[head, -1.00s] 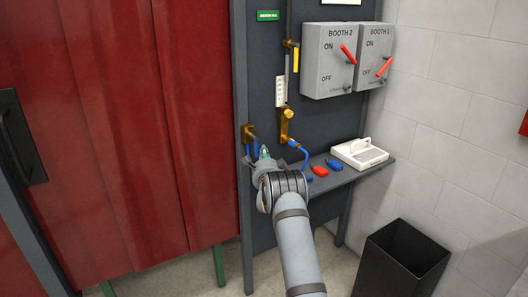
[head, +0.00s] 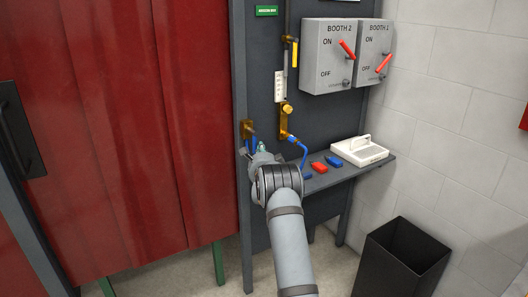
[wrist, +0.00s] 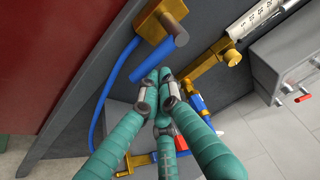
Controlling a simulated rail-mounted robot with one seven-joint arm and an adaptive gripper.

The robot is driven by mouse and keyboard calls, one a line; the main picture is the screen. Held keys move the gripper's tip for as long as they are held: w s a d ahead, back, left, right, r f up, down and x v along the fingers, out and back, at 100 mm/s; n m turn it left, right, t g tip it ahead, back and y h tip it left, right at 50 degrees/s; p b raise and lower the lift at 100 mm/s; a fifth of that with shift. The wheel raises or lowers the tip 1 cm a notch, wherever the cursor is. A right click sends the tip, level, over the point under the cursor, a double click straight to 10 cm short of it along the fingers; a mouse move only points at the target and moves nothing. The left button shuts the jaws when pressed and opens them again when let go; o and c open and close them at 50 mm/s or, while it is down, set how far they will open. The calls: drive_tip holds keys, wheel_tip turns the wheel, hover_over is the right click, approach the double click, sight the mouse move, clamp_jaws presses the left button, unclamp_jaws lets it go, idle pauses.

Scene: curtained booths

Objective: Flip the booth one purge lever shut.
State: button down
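A brass valve fitting (head: 247,129) is on the left edge of the dark panel. In the wrist view this fitting (wrist: 152,22) has a blue bar-like handle (wrist: 153,60) slanting down from it, and a thin blue hose beside it. A second brass fitting (head: 285,112) sits to its right, with a blue hose (head: 302,150) hanging below. No label is readable to tell which is the booth one purge lever. My gripper (wrist: 160,85) has its teal fingers drawn together, just below the blue handle. It looks empty; I cannot tell whether it touches the handle.
Switch boxes BOOTH 2 (head: 326,62) and BOOTH 1 (head: 373,59) have red levers. A shelf (head: 340,176) below holds red and blue items (head: 319,167) and a white device (head: 359,151). A red curtain (head: 110,150) hangs left; a black bin (head: 402,258) stands right.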

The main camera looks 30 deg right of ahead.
drive_tip(key=w+d+b, duration=0.1)
drive_tip(key=d+b, duration=0.2)
drive_tip(key=d, duration=0.1)
drive_tip(key=b+v, duration=0.2)
drive_tip(key=v, duration=0.8)
drive_tip(key=shift+b, duration=0.4)
drive_tip(key=shift+f, duration=0.1)
drive_tip(key=w+p, duration=0.5)
drive_tip(key=w, duration=0.3)
drive_tip(key=shift+w+d+p, duration=0.25)
drive_tip(key=shift+d+p, duration=0.05)
